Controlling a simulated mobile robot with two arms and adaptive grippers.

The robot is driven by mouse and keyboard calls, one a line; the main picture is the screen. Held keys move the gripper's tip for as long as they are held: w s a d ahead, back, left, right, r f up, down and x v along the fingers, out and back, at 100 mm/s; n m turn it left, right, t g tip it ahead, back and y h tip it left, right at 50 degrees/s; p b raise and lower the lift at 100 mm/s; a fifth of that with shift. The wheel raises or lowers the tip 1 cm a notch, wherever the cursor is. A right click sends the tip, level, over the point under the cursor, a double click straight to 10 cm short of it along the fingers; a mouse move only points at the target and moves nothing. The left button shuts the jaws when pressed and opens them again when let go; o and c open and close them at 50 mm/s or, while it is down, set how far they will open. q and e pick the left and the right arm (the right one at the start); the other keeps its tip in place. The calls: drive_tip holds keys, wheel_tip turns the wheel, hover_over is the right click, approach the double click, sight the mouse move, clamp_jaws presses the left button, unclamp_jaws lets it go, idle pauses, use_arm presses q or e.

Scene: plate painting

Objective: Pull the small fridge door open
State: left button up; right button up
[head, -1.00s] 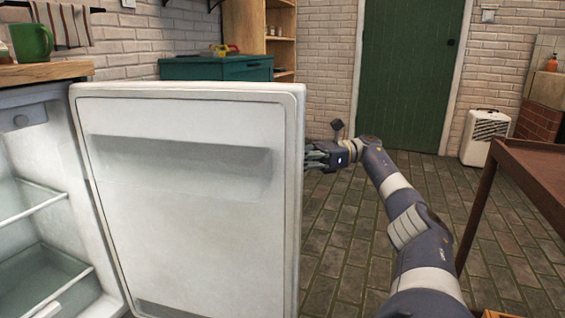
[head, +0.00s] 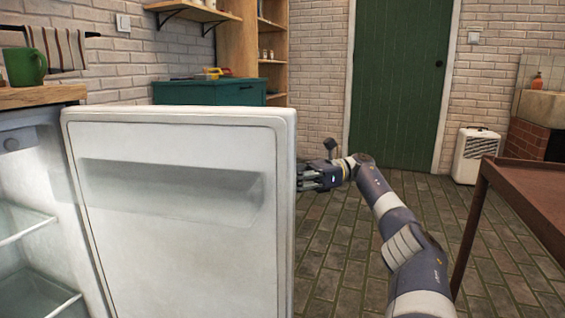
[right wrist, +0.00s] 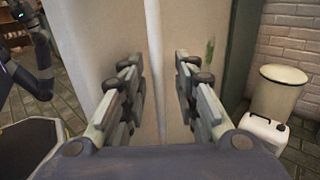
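The small fridge (head: 15,165) stands at the left in the head view, its lit shelves partly showing. Its white door (head: 170,260) is swung wide open, with its inner face and moulded recess towards me. My right gripper (head: 300,180) is at the door's far vertical edge, beyond the inner face. In the right wrist view, the two fingers of this gripper (right wrist: 158,80) are apart, with pale door surface (right wrist: 155,30) in front of and between them. I cannot tell whether they touch it. My left gripper is not in view.
A brown table (head: 520,185) stands at the right, beside my right arm. A teal cabinet (head: 215,93) is behind the door, and a white appliance (head: 475,155) stands by the back wall. The tiled floor (head: 335,245) between door and table is clear.

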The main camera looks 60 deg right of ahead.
wheel_tip(320, 180, up, 9)
drive_tip(key=shift+s, duration=0.15)
idle(0.6)
idle(0.6)
